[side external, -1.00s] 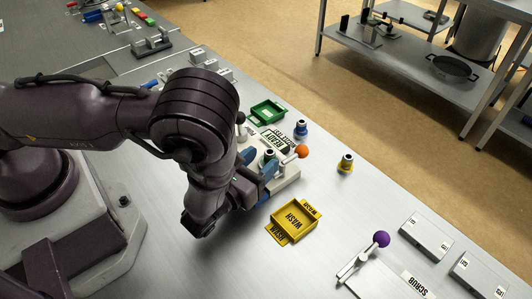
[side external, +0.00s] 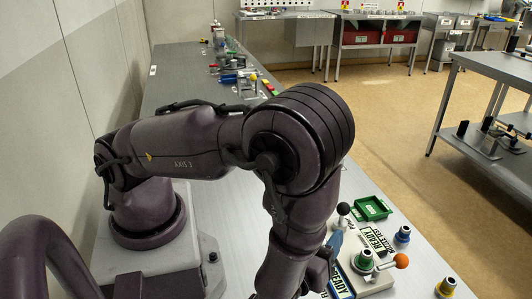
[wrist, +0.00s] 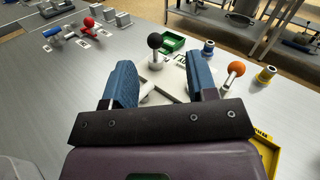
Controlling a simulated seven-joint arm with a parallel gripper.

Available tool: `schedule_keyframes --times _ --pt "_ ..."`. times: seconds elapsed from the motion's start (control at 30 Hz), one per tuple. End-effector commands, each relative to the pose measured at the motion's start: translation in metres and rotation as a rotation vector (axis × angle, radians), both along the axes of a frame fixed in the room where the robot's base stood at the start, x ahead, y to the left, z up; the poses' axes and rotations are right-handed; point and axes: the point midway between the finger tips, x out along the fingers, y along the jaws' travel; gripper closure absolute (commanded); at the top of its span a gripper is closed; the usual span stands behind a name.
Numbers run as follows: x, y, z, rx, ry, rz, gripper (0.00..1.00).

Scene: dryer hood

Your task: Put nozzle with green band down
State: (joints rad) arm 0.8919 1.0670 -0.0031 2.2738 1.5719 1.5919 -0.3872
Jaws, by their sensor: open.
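The nozzle with the green band (side external: 364,259) stands upright on a pale fixture (side external: 376,278) in the side view, just right of my gripper's visible blue finger. My gripper (wrist: 162,82) is open, with its two blue fingers wide apart in the wrist view. I see no nozzle held between them there. The green-banded nozzle cannot be made out in the wrist view. In the side view my gripper (side external: 336,246) is partly hidden by my own arm, so the exact gap to the nozzle is unclear.
A black-knobbed lever (wrist: 155,42) and an orange-knobbed lever (wrist: 236,68) stand close by. A blue-banded nozzle (side external: 402,236), a yellow-banded nozzle (side external: 446,287) and a green tray (side external: 373,208) are near. A yellow tray (wrist: 266,150) lies at lower right in the wrist view.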

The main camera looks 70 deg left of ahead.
Motion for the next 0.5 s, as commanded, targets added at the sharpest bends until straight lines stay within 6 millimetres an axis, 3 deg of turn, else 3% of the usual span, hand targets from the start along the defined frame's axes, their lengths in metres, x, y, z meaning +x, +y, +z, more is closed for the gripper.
schedule_keyframes --times 0.03,0.2,0.33,0.5 --pt "0.004 0.015 0.023 -0.072 -0.032 0.133 0.47" --pt "-0.008 0.062 0.074 -0.321 -0.097 0.536 0.47" --pt "-0.028 0.087 0.101 -0.557 -0.148 0.808 0.47" --pt "-0.056 0.103 0.129 -0.927 -0.229 1.096 0.47"
